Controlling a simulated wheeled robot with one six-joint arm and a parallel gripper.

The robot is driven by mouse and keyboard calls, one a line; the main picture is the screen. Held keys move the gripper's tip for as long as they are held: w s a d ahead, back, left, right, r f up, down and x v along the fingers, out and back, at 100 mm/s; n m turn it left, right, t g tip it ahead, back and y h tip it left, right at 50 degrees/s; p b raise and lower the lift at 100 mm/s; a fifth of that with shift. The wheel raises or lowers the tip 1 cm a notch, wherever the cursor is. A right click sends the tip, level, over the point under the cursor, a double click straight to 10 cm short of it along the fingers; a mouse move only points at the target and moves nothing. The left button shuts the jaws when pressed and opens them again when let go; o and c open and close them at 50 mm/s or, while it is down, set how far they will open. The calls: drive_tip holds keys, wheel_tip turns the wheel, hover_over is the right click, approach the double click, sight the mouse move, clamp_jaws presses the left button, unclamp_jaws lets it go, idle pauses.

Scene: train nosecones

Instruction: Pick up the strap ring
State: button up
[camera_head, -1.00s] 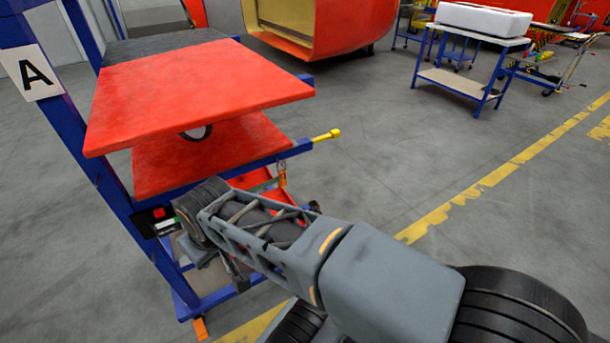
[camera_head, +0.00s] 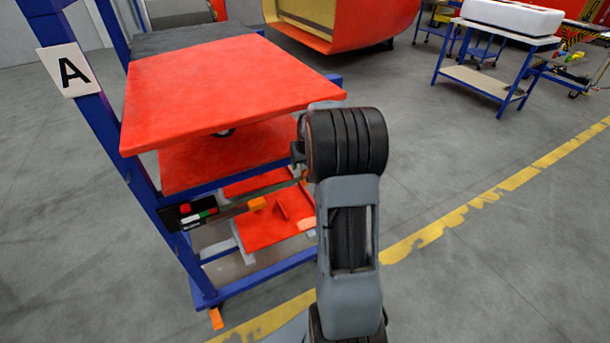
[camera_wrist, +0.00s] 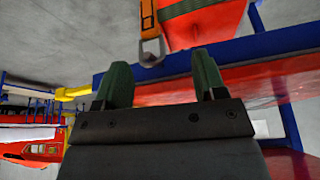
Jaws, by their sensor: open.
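The strap ring (camera_wrist: 152,52) is a pale metal loop at the end of an orange strap fitting (camera_wrist: 149,18), at the top centre of the wrist view. My gripper (camera_wrist: 160,78) is open and empty, with two green fingers. The ring shows just past the fingertips, between them in the picture and nearer the left finger; I see no contact. A green strap (camera_wrist: 190,8) crosses a red part (camera_wrist: 215,25) to the right of the ring. In the head view, my arm hides the ring and the gripper.
A blue rack (camera_head: 128,165) with a red top panel (camera_head: 225,85) and sign A (camera_head: 70,70) stands at the left. A blue rail (camera_wrist: 265,43) runs close to my fingers, with a yellow-ended bar (camera_wrist: 72,93) at left. The floor (camera_head: 450,150) to the right is open.

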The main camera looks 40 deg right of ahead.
sight(305, 170)
drive_tip(key=w+f, duration=0.1)
drive_tip(key=f, duration=0.1)
drive_tip(key=w+d+f, duration=0.1)
drive_tip(key=f, duration=0.1)
drive_tip(key=w+d+f+p, duration=0.1)
drive_tip(key=f, duration=0.1)
drive_tip(key=shift+d+f, duration=0.1)
drive_tip(key=shift+d, duration=0.1)
drive_tip(key=shift+x, duration=0.75)
drive_tip(key=c, duration=0.9)
drive_tip(key=shift+r, duration=0.35)
drive_tip(key=s+a+b, duration=0.2)
drive_tip(key=s+a, duration=0.1)
drive_tip(key=s, duration=0.5)
drive_tip(key=s+a+b, duration=0.2)
drive_tip(key=s+a, duration=0.1)
drive_tip(key=s, duration=0.6)
drive_tip(key=shift+r+b, duration=0.35)
drive_tip(key=shift+r, duration=0.1)
